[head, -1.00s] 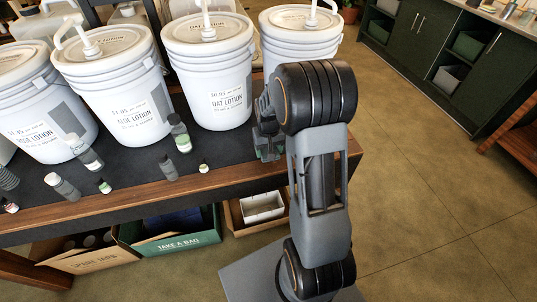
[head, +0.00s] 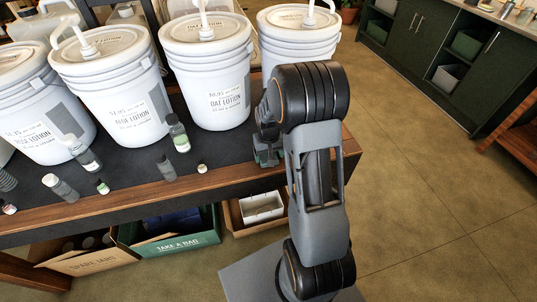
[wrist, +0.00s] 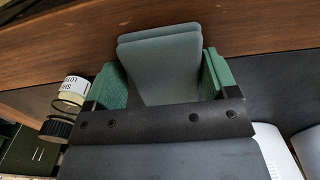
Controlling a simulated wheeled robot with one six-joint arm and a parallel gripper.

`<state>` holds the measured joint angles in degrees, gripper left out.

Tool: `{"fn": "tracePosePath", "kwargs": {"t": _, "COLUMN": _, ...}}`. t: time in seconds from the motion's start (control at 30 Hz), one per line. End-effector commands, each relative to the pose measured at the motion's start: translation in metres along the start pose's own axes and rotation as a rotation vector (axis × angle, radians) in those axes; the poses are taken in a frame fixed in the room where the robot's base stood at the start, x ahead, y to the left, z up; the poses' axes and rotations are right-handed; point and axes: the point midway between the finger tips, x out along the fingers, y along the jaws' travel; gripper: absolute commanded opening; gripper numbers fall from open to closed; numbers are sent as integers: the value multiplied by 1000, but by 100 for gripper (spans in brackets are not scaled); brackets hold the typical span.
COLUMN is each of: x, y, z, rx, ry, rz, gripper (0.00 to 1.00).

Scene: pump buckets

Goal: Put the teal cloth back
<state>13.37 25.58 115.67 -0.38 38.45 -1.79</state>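The teal cloth (wrist: 165,65) is a folded, grey-teal pad in the wrist view. It sits between the two green finger pads of my gripper (wrist: 165,85) and sticks out past their tips.
White lotion buckets (head: 212,80) with pumps stand along the back of the table. Several small bottles (head: 178,133) stand left of my gripper. Below are a green "Take a bag" box (head: 175,245) and a crate with a white tub (head: 262,207). Open floor lies to the right.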

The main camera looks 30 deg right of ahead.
Motion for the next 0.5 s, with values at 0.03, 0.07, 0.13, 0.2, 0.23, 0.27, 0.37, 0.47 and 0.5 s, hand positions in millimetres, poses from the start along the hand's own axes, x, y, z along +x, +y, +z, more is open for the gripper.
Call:
{"fn": "tracePosePath", "kwargs": {"t": 0.03, "x": 5, "y": -4, "z": 3, "rx": 1, "ry": -10, "rz": -5, "gripper": 95}}
{"fn": "tracePosePath", "kwargs": {"t": 0.07, "x": 6, "y": -4, "z": 3, "rx": 1, "ry": -10, "rz": -5, "gripper": 95}}
{"fn": "tracePosePath", "kwargs": {"t": 0.13, "x": 6, "y": -5, "z": 3, "rx": 0, "ry": -11, "rz": -5, "gripper": 95}}
{"fn": "tracePosePath", "kwargs": {"t": 0.2, "x": 6, "y": -6, "z": 4, "rx": 0, "ry": -12, "rz": -6, "gripper": 95}}
{"fn": "tracePosePath", "kwargs": {"t": 0.23, "x": 7, "y": -6, "z": 4, "rx": -1, "ry": -12, "rz": -6, "gripper": 95}}
{"fn": "tracePosePath", "kwargs": {"t": 0.27, "x": 7, "y": -6, "z": 4, "rx": -1, "ry": -13, "rz": -6, "gripper": 95}}
{"fn": "tracePosePath", "kwargs": {"t": 0.37, "x": 6, "y": -7, "z": 4, "rx": -1, "ry": -14, "rz": -7, "gripper": 95}}
{"fn": "tracePosePath", "kwargs": {"t": 0.47, "x": 0, "y": -6, "z": 4, "rx": -1, "ry": -15, "rz": -6, "gripper": 95}}
{"fn": "tracePosePath", "kwargs": {"t": 0.5, "x": -4, "y": -5, "z": 4, "rx": 1, "ry": -14, "rz": -6, "gripper": 95}}
